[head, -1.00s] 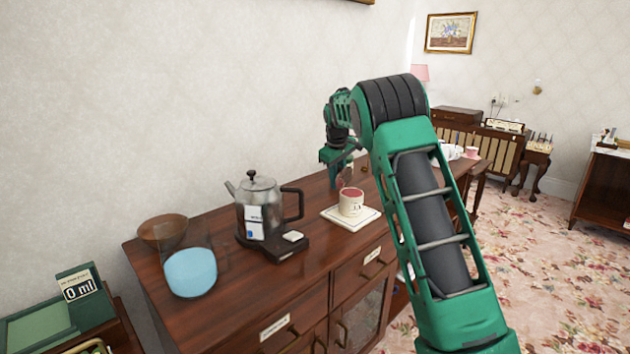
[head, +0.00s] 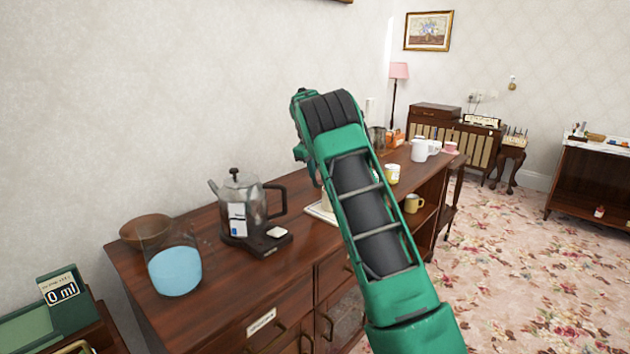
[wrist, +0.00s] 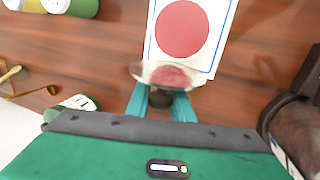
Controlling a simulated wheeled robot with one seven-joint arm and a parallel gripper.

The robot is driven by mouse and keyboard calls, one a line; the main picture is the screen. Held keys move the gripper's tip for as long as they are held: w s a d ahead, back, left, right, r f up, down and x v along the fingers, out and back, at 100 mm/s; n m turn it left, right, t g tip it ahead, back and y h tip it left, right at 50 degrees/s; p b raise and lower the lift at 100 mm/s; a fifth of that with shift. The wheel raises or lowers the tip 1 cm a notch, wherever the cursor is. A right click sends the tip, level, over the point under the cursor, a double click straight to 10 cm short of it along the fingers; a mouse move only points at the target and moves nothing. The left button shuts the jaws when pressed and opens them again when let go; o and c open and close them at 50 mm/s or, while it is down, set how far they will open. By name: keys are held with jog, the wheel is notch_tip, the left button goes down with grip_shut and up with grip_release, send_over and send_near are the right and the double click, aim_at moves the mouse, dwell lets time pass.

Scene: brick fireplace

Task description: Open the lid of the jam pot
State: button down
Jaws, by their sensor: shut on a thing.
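The jam pot (wrist: 182,28) shows from above in the wrist view as a round red top. It stands on a white board with a blue border (wrist: 210,70). My gripper (wrist: 160,98) is shut on the jam pot's lid (wrist: 150,72), a thin see-through disc held just in front of the pot and overlapping the board in this view. The red seen through it blurs its outline, and its height above the board is hard to tell. In the head view my arm hides most of the pot, the lid and my fingertips; an edge of the board (head: 318,213) shows.
A glass kettle (head: 240,205) on a dark base and a jar with blue contents (head: 174,271) stand left on the wooden sideboard (head: 200,300). A dark rounded thing (wrist: 298,135) is close at right in the wrist view.

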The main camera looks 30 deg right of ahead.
jog(key=c, duration=1.5)
grip_release()
jog(key=shift+c, duration=0.2)
jog(key=v, duration=1)
jog(key=shift+r, duration=0.35)
